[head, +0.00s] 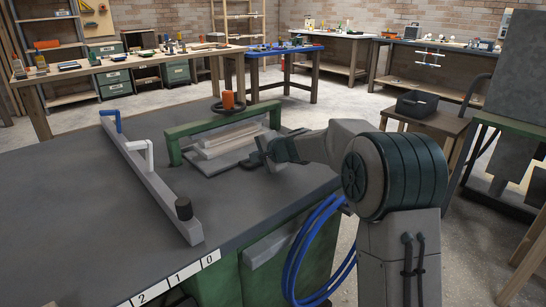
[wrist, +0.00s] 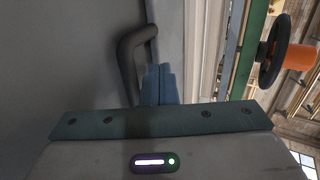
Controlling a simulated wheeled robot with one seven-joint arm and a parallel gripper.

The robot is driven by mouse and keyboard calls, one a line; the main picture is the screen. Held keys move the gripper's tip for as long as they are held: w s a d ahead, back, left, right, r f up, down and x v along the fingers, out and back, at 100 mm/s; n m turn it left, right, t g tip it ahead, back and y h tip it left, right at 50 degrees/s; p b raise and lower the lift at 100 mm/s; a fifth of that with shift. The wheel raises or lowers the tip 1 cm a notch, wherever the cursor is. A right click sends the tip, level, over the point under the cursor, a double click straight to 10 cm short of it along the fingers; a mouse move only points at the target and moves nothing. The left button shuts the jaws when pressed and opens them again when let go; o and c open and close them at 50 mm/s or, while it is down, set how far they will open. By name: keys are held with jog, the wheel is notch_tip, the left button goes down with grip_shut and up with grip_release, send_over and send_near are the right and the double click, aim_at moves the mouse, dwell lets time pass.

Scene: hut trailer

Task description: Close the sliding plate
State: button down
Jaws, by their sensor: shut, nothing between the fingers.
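The sliding plate (head: 207,165) is a flat light-grey slab under the green press frame on the workbench. Its near part sticks out in front of the frame. In the wrist view a dark curved handle (wrist: 128,58) stands out to the left of the pale plate edge (wrist: 171,40). My gripper (head: 252,160) is low at the right end of the plate. In the wrist view its blue-grey fingers (wrist: 158,72) are shut together and empty, close beside the handle. I cannot tell whether they touch it. In the head view my gripper partly hides the handle area.
The green frame (head: 190,131) carries a dark handwheel (head: 232,108) with an orange knob (head: 228,98) above the plate. A grey rail (head: 158,185) with blue and white levers lies to the left on the bench (head: 75,195). Bare benchtop lies between them.

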jog(key=shift+w+a, duration=0.1)
jog(key=shift+a, duration=0.15)
dwell(0.3)
jog(key=v, duration=0.9)
jog(key=shift+d+r, duration=0.1)
jog(key=shift+d, duration=0.15)
jog(key=shift+s+d+r, duration=0.1)
jog(key=shift+s+r, duration=0.15)
jog(key=shift+s, duration=0.05)
jog(key=s+d+r+n+g+h+p, duration=0.2)
jog(key=s+p, duration=0.6)
jog(key=s, duration=0.5)
jog(key=s+d+r+n+g+h+p, duration=0.2)
jog(key=s+d+r+p, duration=0.5)
jog(key=s, duration=0.5)
jog(key=s+d+r+n+g+h+p, duration=0.2)
jog(key=s+d+r+n+h+p, duration=0.1)
jog(key=s+p, duration=0.6)
jog(key=s+d+r+n, duration=0.1)
jog(key=s+n, duration=0.1)
jog(key=s, duration=0.2)
jog(key=shift+s+d+r+n+h, duration=0.25)
jog(key=shift+s+r+n+h, duration=0.05)
jog(key=shift+s+r+h, duration=0.1)
jog(key=shift+w, duration=0.1)
